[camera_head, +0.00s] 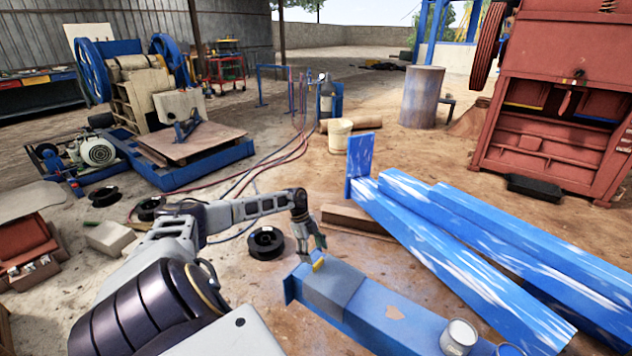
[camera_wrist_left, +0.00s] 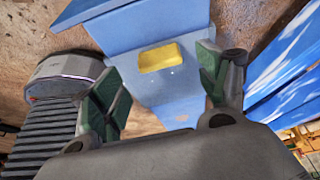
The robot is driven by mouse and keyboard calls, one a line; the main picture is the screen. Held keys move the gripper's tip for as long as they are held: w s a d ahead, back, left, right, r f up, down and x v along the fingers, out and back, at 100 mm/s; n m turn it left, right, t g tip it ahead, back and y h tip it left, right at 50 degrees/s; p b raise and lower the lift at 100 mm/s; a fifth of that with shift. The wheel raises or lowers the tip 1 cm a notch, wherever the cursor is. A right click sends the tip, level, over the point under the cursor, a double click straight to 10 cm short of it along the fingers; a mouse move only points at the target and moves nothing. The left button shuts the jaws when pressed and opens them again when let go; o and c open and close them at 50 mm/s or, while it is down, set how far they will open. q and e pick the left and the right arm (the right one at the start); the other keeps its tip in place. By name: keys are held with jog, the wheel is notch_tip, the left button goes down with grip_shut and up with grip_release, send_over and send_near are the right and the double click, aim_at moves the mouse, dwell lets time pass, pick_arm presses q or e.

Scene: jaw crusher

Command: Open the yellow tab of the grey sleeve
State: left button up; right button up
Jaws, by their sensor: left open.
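The grey sleeve (camera_head: 333,291) sits around a blue beam (camera_head: 395,325) in the lower middle of the head view. Its small yellow tab (camera_head: 319,265) is at its upper left edge. In the left wrist view the yellow tab (camera_wrist_left: 160,57) shows as a rounded block on a bluish face. My left gripper (camera_head: 310,246) is just above the tab in the head view, pointing down. In the wrist view its green-padded fingers (camera_wrist_left: 158,64) are spread wide on either side of the tab, with nothing between them touching it. My right gripper is not in view.
A paint can (camera_head: 459,338) stands on the beam to the right. Several blue beams (camera_head: 450,250) lie further right. A black reel (camera_head: 266,243) lies on the ground behind my left gripper. A white bucket (camera_head: 340,133) and a red machine (camera_head: 550,95) stand further back.

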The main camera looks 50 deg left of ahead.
pick_arm(q)
jog(key=v, duration=0.7)
jog(key=shift+r, duration=0.25)
jog(key=shift+a, duration=0.1)
dwell(0.4)
